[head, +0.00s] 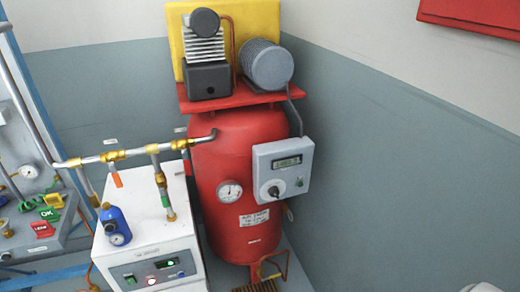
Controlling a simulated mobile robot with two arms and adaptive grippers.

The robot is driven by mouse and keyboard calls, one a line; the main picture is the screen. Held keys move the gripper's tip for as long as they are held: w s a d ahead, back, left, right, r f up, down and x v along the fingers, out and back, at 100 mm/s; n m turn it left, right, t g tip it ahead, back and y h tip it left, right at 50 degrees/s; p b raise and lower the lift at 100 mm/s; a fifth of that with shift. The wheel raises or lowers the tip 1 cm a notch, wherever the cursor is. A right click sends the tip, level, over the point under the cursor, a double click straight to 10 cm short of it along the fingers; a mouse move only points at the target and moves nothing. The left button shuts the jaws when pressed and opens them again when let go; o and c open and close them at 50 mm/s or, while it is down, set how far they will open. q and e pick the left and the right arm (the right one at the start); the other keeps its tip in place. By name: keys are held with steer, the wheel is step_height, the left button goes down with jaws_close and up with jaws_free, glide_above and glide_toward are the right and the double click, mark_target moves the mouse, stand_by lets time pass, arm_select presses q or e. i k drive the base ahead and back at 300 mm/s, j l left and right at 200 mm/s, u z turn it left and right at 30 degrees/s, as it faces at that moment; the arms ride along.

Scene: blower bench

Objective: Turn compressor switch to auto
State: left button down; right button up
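The compressor is a red upright tank (235,165) in the middle of the head view, with a pump (205,55) and grey motor (266,65) on top. A light grey control box (282,170) is fixed to its right front. The box has a small display (287,161), a dark rotary switch (272,191) at its lower left, and a small green button (299,183) beside it. The switch's labels are too small to read, so its setting cannot be told.
A white dryer cabinet (150,225) stands left of the tank, with pipes and a blue filter (114,225). A bench panel (40,235) with green and red tags is at far left. A red wall box (475,15) hangs upper right. Floor right of the tank looks clear.

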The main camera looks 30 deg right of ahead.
mark_target(274, 192)
steer(key=z, duration=1.1)
